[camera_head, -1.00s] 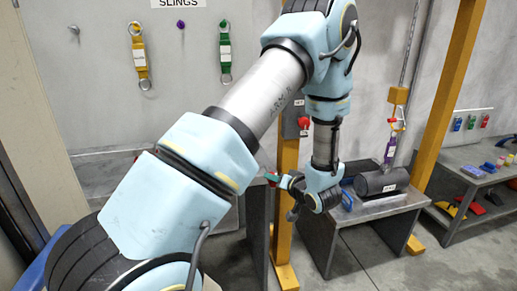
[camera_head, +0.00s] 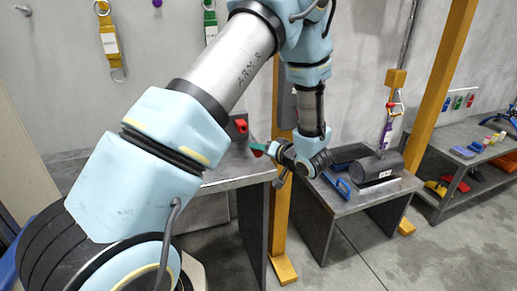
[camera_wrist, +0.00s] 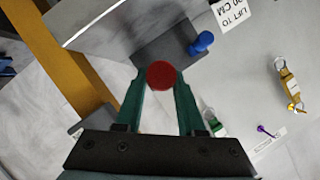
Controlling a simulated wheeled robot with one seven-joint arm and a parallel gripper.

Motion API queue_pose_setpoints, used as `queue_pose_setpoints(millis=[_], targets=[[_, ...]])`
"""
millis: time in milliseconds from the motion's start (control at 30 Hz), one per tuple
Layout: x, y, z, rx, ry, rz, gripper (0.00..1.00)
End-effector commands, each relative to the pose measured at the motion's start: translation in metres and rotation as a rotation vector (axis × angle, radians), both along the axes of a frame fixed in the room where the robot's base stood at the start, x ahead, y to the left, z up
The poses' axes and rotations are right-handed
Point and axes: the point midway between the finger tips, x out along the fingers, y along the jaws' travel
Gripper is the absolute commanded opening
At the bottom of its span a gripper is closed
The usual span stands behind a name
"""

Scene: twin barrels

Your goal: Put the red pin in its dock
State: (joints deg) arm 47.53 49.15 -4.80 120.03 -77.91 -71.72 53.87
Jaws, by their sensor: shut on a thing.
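In the wrist view the red pin (camera_wrist: 161,75) shows as a round red end between the green fingertips. My gripper (camera_wrist: 160,85) is shut on it. The pin's length is hidden. In the head view my gripper (camera_head: 259,148) is small, beside the yellow post and near the right end of the left bench. A bit of red shows at its tips. A red item (camera_head: 241,126) is at the back of the left bench, partly behind my arm; I cannot tell whether it is the dock. A blue knob-like piece (camera_wrist: 201,43) stands by a grey plate (camera_wrist: 168,50) beyond the fingers.
The yellow post (camera_head: 283,225) stands by the left bench (camera_head: 240,176). A dark cylinder (camera_head: 376,168) and a blue handle-like item (camera_head: 338,187) are on the low middle table. Slings, including a yellow one (camera_head: 109,40), hang on the wall. A shelf with coloured items (camera_head: 480,143) is at right.

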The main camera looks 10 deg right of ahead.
Motion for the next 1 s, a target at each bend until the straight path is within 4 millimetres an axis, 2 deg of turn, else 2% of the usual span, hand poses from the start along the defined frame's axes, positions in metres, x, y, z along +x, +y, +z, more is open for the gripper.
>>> queue_pose_setpoints(millis=[200,700,1000], targets=[[0.002,0.000,0.002,-0.001,0.003,0.003,0.00],[0.046,0.005,0.001,-0.002,0.003,0.004,0.00],[0.057,0.007,0.001,-0.001,0.003,0.003,0.00]])
